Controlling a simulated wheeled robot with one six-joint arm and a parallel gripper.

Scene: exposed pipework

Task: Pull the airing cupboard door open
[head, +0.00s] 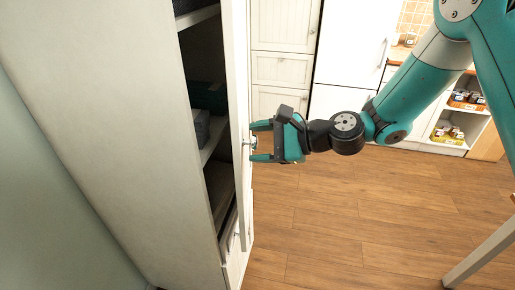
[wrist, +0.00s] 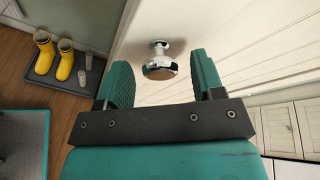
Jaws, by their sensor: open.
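The airing cupboard (head: 110,120) is a tall pale unit at the left of the head view. Its white door (head: 238,90) stands partly open, with dark shelves showing in the gap. A round chrome knob (wrist: 160,62) sticks out of the door's face in the wrist view. My gripper (head: 254,142) is at the door's outer face at knob height, with its fingers apart. In the wrist view my gripper (wrist: 162,80) has the knob between and slightly beyond its two teal fingertips, with no clear contact.
Wooden floor (head: 340,215) is clear to the right of the door. White kitchen units (head: 285,65) stand behind. A table leg (head: 482,258) is at lower right. Yellow boots (wrist: 55,57) stand on a dark tray (wrist: 85,75). Open shelves (head: 455,125) hold jars at right.

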